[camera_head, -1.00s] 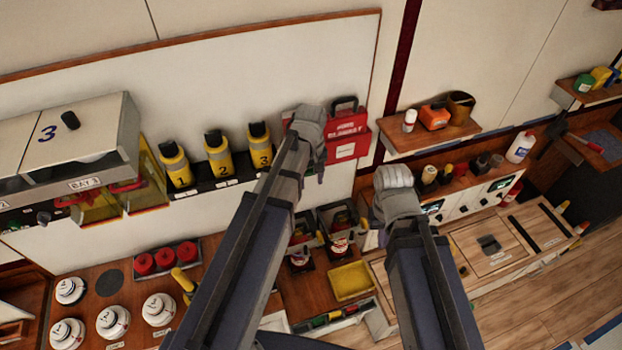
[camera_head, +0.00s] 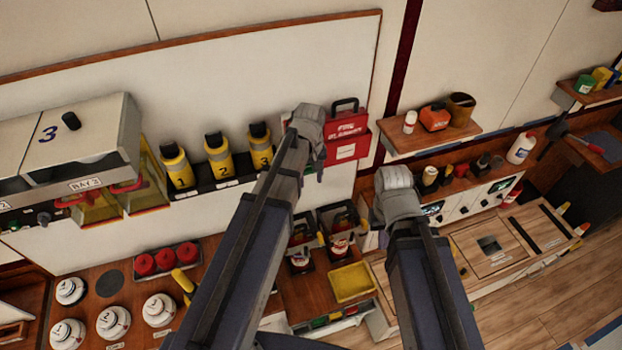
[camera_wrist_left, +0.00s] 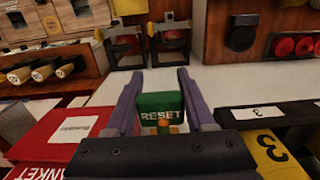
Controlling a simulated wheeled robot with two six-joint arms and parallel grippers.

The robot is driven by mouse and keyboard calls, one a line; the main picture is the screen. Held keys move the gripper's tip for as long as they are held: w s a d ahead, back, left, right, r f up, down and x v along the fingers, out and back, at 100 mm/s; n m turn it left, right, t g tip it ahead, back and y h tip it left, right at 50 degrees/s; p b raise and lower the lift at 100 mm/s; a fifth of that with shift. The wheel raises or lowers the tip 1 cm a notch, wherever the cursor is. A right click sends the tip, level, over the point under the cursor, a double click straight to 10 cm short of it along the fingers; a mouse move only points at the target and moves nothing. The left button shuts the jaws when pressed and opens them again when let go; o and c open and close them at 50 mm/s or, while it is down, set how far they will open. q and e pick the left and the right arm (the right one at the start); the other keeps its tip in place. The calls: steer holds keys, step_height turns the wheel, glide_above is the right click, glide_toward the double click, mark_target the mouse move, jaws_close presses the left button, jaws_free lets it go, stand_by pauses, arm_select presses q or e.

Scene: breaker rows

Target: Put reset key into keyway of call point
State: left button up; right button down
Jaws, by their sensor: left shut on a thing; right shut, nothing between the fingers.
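The reset key (camera_wrist_left: 160,106) is a green block with RESET in pale letters and an orange-yellow part below. My left gripper (camera_wrist_left: 160,80) is shut on it, with a purple finger on each side. In the head view my left gripper (camera_head: 310,122) is beside the red box on the white board, and the key is hidden there. My right gripper (camera_head: 396,184) is shut and empty, in front of the wooden shelf. I cannot make out the call point or its keyway in either view.
The red blanket box (camera_head: 347,138) hangs close by my left gripper and also shows in the left wrist view (camera_wrist_left: 60,140). Yellow numbered cylinders (camera_head: 219,153) stand in a dark rack to its left. A yellow tray (camera_head: 350,282) lies on the bench below.

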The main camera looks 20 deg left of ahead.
arm_select(q)
steer(key=shift+w+a, duration=0.5)
steer(key=shift+w, duration=0.25)
steer(key=o, duration=1.4)
